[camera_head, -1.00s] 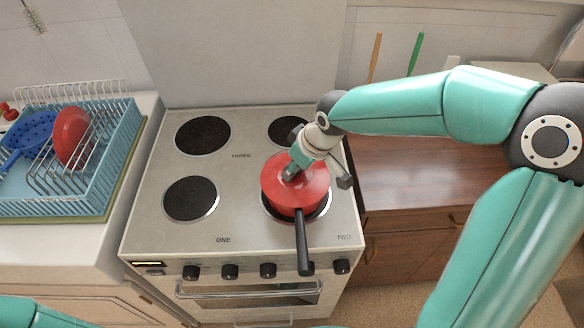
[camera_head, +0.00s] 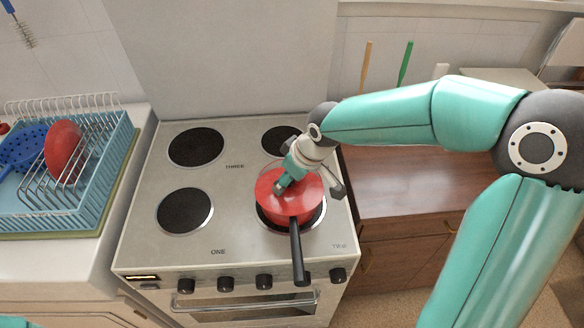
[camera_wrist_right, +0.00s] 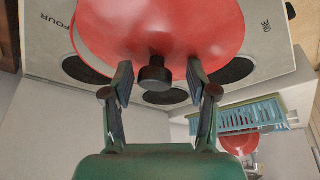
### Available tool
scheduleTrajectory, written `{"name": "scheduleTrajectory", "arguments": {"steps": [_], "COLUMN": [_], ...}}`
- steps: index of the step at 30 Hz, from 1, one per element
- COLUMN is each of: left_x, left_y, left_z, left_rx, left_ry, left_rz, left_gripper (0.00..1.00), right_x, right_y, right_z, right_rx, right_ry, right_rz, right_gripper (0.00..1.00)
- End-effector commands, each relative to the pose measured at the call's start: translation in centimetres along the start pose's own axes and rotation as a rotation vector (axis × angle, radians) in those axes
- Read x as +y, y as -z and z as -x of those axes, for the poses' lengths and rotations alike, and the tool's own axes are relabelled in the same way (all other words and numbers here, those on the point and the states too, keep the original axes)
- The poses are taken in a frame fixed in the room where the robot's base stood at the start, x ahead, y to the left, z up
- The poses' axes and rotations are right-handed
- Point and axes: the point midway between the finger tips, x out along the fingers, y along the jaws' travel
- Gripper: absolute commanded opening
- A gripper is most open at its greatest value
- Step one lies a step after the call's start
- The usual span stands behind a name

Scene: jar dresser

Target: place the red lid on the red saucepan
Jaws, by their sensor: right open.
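The red saucepan (camera_head: 290,212) stands on the front right burner, its black handle (camera_head: 297,250) pointing toward the stove's front edge. The red lid (camera_head: 306,184) lies at the pan's top, inside or at the rim; my right gripper covers part of it, so I cannot tell how evenly it sits. In the right wrist view the lid (camera_wrist_right: 205,30) fills the top, with its black knob (camera_wrist_right: 155,76). My right gripper (camera_head: 281,184) is over the lid. Its fingers are open, one on each side of the knob, with gaps showing. My left gripper is not in view.
A blue dish rack (camera_head: 85,205) on the left counter holds a red dish (camera_head: 64,148) and a blue strainer (camera_head: 22,150). The other burners, such as the front left one (camera_head: 185,210), are empty. A brown wooden counter (camera_head: 400,185) is on the right.

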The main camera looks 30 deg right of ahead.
Motion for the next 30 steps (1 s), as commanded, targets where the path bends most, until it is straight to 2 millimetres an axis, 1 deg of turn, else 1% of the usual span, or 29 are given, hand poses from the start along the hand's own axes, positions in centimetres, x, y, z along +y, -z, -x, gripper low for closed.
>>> {"name": "scheduleTrajectory", "arguments": {"steps": [5,12,15,18,21,24,30], "left_x": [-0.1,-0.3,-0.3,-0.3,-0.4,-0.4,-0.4], "left_y": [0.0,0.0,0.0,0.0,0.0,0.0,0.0], "left_z": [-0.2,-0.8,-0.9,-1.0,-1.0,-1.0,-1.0], "left_rx": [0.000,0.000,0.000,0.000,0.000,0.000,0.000], "left_ry": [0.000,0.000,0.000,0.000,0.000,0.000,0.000], "left_rz": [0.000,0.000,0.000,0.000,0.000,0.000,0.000], "left_gripper": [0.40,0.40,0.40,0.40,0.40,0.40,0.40], "right_x": [0.0,0.0,0.0,0.0,-0.1,-0.1,-0.1], "right_y": [0.1,0.1,0.1,0.1,0.1,0.1,0.1], "right_z": [2.4,7.3,9.2,10.6,11.6,12.0,12.1], "right_rx": [0.006,0.007,0.006,0.004,0.002,0.001,0.000], "right_ry": [-0.003,-0.002,-0.002,-0.001,0.000,0.001,0.001], "right_rz": [0.000,0.001,0.001,0.002,0.002,0.002,0.002], "right_gripper": [0.58,0.58,0.58,0.58,0.58,0.58,0.58]}}
